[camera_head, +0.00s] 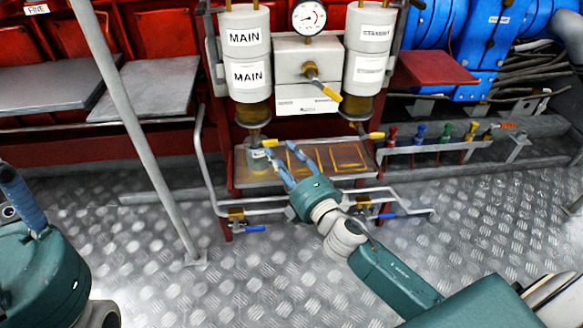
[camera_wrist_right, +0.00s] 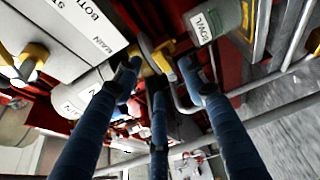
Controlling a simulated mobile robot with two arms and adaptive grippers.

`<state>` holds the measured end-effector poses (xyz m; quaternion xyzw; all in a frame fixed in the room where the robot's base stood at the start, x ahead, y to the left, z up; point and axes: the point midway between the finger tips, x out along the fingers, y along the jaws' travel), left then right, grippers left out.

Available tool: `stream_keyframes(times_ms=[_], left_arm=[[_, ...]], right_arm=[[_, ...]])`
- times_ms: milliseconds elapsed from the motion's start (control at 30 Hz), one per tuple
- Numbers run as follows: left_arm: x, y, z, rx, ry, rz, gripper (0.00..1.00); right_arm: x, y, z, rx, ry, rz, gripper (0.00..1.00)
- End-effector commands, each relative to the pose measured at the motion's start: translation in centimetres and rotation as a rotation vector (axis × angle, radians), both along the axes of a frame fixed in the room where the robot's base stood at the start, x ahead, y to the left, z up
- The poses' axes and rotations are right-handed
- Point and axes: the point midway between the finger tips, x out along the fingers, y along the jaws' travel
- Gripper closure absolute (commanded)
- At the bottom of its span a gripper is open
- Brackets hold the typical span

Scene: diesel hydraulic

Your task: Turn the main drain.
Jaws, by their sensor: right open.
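The main filter is a pair of stacked white cylinders labelled MAIN (camera_head: 246,75) in the head view, with a brownish bowl (camera_head: 253,112) underneath. The main drain (camera_wrist_right: 157,54), a yellow fitting, shows below this filter in the right wrist view. My right gripper (camera_head: 280,157) is open and empty, below and just right of the main bowl. In the right wrist view, its blue fingers (camera_wrist_right: 158,75) are spread, with the drain beyond and between the upper fingertips; contact cannot be told. Part of my left gripper (camera_head: 20,200) shows at the left edge; its jaws are unclear.
A small grey jar (camera_head: 259,161) labelled BOWL (camera_wrist_right: 212,20) stands on the tray beside my right fingers. The standby filter (camera_head: 369,60), yellow selector lever (camera_head: 322,88) and gauge (camera_head: 309,17) are close by. A slanted grey post (camera_head: 140,130) stands left. Pipes with blue-handled valves (camera_head: 250,228) run below.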

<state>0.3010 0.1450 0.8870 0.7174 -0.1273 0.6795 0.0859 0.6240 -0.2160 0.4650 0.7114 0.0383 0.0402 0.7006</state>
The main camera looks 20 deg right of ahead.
Motion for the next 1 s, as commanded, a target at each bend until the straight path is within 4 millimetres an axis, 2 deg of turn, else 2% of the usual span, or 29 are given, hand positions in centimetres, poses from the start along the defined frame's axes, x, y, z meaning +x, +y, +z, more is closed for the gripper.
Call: stream_keyframes(times_ms=[100,333,900,1000], left_arm=[[0.0,0.0,0.0,0.0,0.0,0.0,0.58],[0.0,0.0,0.0,0.0,0.0,0.0,0.58],[0.0,0.0,0.0,0.001,0.0,0.0,0.58],[0.0,0.0,0.0,0.0,0.004,-0.001,0.58]], right_arm=[[-2.4,-0.3,-0.1,0.0,0.002,-0.001,0.58],[-4.8,-0.6,-0.1,0.0,0.001,-0.001,0.58],[-5.2,-0.6,0.0,0.0,-0.001,0.0,0.58],[-5.4,0.4,0.7,0.036,-0.008,0.028,0.58]])
